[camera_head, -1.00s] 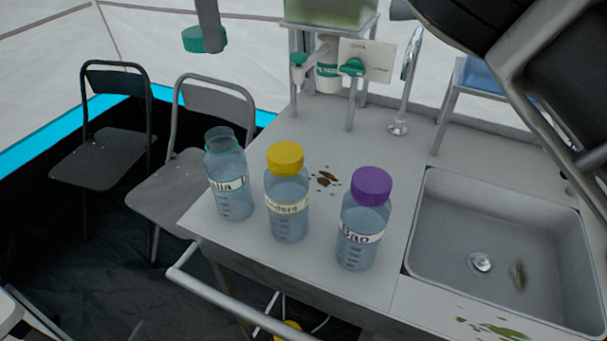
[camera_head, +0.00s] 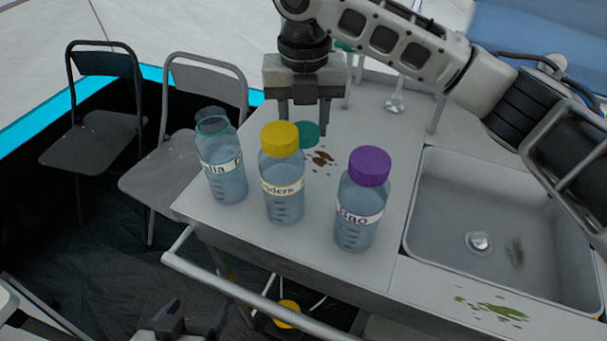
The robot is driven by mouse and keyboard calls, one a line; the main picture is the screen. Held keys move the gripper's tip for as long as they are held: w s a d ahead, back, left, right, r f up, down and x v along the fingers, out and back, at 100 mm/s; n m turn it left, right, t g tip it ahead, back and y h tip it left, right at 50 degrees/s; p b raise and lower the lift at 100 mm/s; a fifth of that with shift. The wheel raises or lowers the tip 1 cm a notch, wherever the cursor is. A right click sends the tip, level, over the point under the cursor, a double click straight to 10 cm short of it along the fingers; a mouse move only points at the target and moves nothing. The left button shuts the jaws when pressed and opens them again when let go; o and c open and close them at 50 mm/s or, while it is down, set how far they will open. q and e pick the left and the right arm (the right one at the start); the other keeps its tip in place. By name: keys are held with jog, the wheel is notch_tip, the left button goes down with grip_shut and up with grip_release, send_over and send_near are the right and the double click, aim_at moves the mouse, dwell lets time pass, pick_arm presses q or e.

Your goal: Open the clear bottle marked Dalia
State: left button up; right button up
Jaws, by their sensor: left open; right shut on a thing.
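The clear bottle marked Dalia (camera_head: 223,172) stands upright at the left of the counter, only "alia" and part of a letter legible on its label. Its neck is open, with no cap on it. My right gripper (camera_head: 305,122) comes in from the right, behind the yellow-capped bottle, and is shut on a teal cap (camera_head: 309,131). The cap is low over the counter; I cannot tell whether it touches. The yellow-capped bottle partly hides it. My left gripper (camera_head: 192,320) is open and empty at the bottom edge, below the counter and partly cut off.
A yellow-capped bottle (camera_head: 283,186) and a purple-capped bottle (camera_head: 358,211) stand right of the Dalia bottle. A sink (camera_head: 440,215) is at the right. Brown stains (camera_head: 320,158) mark the counter. A rail (camera_head: 250,296) runs along the front; chairs (camera_head: 190,115) stand at left.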

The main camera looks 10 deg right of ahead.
jog(key=shift+s, duration=0.2)
jog(key=shift+f+n, duration=0.3)
jog(key=shift+f, duration=0.05)
pick_arm(q)
jog(key=shift+d+r, duration=0.15)
jog(key=shift+r, duration=0.1)
pick_arm(e)
notch_tip(320, 180, down, 9)
jog(key=shift+f, duration=0.1)
jog(key=o, duration=1.1)
jog(key=shift+f, duration=0.1)
